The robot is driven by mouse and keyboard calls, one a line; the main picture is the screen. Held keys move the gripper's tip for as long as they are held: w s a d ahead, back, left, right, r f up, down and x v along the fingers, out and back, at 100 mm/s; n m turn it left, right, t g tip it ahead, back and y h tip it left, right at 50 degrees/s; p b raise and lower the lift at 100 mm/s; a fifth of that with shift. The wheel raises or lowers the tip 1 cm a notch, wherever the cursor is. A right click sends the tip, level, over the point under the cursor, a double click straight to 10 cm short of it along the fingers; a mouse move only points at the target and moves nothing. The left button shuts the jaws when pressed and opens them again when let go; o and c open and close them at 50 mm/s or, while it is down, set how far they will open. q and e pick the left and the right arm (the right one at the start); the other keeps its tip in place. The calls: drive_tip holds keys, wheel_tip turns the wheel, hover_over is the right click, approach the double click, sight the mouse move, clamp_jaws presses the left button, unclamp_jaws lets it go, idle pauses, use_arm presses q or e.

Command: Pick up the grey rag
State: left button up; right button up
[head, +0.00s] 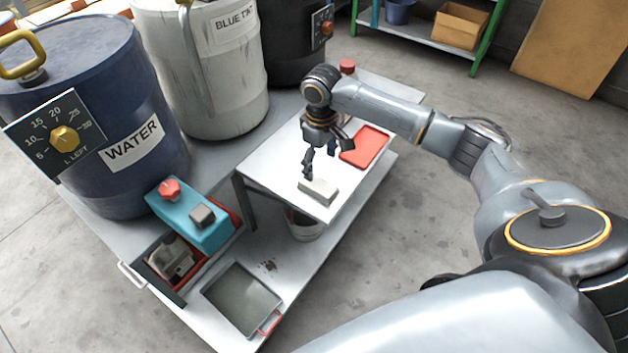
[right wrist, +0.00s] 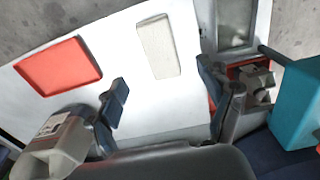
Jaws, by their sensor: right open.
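A pale grey, flat oblong pad (head: 317,191), which looks like the folded rag, lies on the white raised tabletop (head: 270,168) near its front edge. In the right wrist view the pad (right wrist: 158,46) lies beyond the fingertips, between their lines, with its surface faintly ribbed. My right gripper (head: 321,161) is above the tabletop, just behind and above the pad. Its two fingers are spread in the right wrist view (right wrist: 165,78), with nothing between them. The gripper appears apart from the pad. My left gripper is not in view.
A red tray (head: 368,146) lies right of the pad. A grey tray (head: 242,298) sits on the lower surface, near a teal control box (head: 192,215) with a red knob. The blue WATER drum (head: 92,110) and white drum (head: 205,70) stand behind. A whitish container (right wrist: 48,150) shows at lower left.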

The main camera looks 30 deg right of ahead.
hover_over(318, 184)
drive_tip(key=f, duration=0.2)
drive_tip(key=f+b, duration=0.1)
drive_tip(key=f, duration=0.1)
drive_tip(key=shift+s+f, duration=0.2)
drive_tip(key=shift+f, duration=0.1)
wheel_tip(318, 184, down, 4)
drive_tip(key=shift+w+r+b, duration=0.1)
drive_tip(key=shift+w+b, duration=0.05)
drive_tip(key=shift+b, duration=0.65)
drive_tip(key=shift+f, duration=0.45)
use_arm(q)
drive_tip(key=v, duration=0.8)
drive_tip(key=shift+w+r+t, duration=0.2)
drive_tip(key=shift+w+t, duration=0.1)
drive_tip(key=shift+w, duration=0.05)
use_arm(e)
drive_tip(key=c, duration=1.2)
